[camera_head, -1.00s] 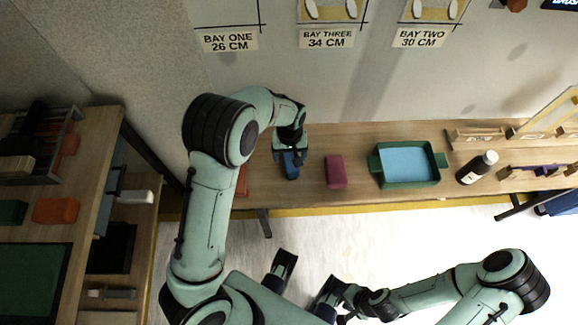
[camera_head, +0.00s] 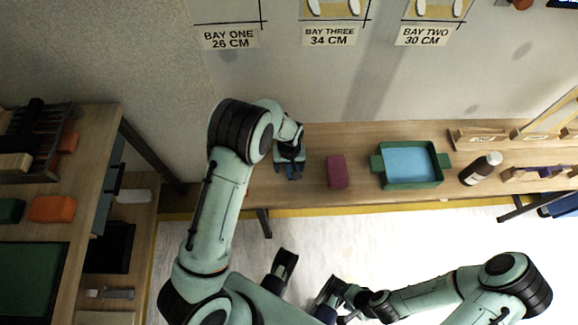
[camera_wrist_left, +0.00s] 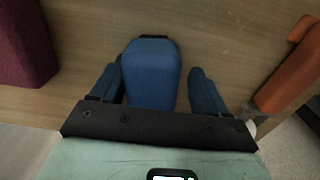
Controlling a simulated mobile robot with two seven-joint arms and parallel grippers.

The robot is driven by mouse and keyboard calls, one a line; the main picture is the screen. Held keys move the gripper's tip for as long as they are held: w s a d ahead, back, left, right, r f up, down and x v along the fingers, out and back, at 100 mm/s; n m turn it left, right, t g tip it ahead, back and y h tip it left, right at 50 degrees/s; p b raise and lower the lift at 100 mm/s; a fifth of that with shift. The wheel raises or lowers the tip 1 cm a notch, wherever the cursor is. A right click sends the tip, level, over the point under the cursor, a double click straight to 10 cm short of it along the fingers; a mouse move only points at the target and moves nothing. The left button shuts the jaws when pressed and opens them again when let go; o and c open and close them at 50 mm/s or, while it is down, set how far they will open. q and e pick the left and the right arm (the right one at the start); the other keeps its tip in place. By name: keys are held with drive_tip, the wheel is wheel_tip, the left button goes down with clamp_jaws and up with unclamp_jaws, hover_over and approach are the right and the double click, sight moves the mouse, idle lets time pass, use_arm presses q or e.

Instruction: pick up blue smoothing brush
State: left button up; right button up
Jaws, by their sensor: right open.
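The blue smoothing brush (camera_wrist_left: 152,70) lies on the wooden bench, between the two fingers of my left gripper (camera_wrist_left: 155,88) in the left wrist view. The fingers are apart, with a visible gap on the right side of the brush and a narrower one on the left. In the head view my left gripper (camera_head: 290,168) is over the bench and mostly hides the brush. My right gripper (camera_head: 332,294) is open and empty, low in the head view and away from the bench.
A maroon block (camera_head: 337,171) lies right of the left gripper, and an orange object (camera_wrist_left: 290,75) shows on the other side in the wrist view. A green tray (camera_head: 436,178) and a dark bottle (camera_head: 480,168) stand further right. The wall is behind the bench.

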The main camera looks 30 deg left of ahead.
use_arm(q)
drive_tip(key=c, duration=1.1)
wheel_tip(320, 180, up, 20)
drive_tip(key=p, duration=0.3)
drive_tip(key=o, duration=0.8)
drive_tip(key=c, duration=0.5)
